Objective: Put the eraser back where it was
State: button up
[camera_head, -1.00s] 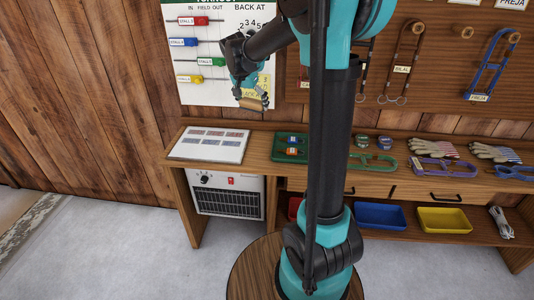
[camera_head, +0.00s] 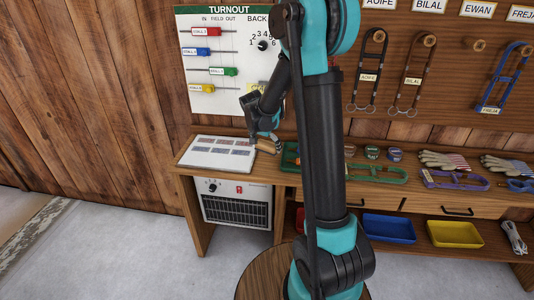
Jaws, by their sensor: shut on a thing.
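My gripper (camera_head: 271,136) is shut on the eraser (camera_head: 266,146), a small tan-brown block with a darker edge. It holds the eraser low over the wooden bench, between the white panel with coloured labels (camera_head: 217,140) and the green tray (camera_head: 290,157). I cannot tell whether the eraser touches the bench top. The fingers are small and dark here, and my arm hides part of the green tray. The TURNOUT board (camera_head: 220,98) hangs on the wall behind, with coloured sliders and a number dial. My arm covers its lower right part.
The bench (camera_head: 402,186) also carries small round tins (camera_head: 372,152), gloves (camera_head: 443,160) and green and purple bridle-like items (camera_head: 455,180). Blue (camera_head: 388,228) and yellow (camera_head: 455,234) bins sit on the shelf below. A heater (camera_head: 236,203) stands under the bench's left end. Halters hang on the wall.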

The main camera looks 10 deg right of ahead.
aim_at(267, 152)
jog(key=shift+f, duration=1.85)
jog(key=shift+f, duration=0.1)
jog(key=shift+f, duration=0.35)
jog(key=shift+f, duration=0.15)
jog(key=o, duration=1.1)
